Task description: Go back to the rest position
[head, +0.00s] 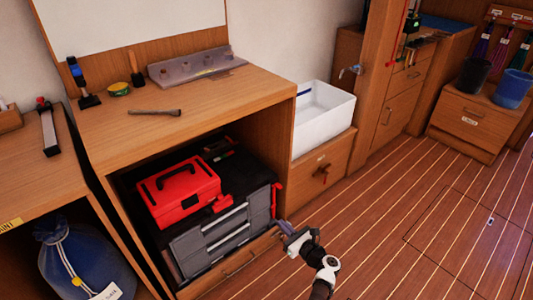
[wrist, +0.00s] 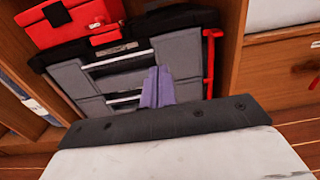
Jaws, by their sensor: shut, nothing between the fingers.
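My gripper (head: 284,227) is low in front of the wooden cabinet, near the right end of its lower edge. In the wrist view its purple fingers (wrist: 157,86) are together and hold nothing. They point at the grey drawer case (wrist: 118,72) inside the cabinet. In the head view that grey drawer case (head: 222,232) stands just left of my fingertips. I cannot tell whether the fingers touch anything.
A red toolbox (head: 180,190) sits on the case. The wooden cabinet (head: 215,95) surrounds them, with a low front drawer (head: 235,268). A white basin (head: 323,122) stands at the right. The plank floor (head: 420,210) to the right is clear.

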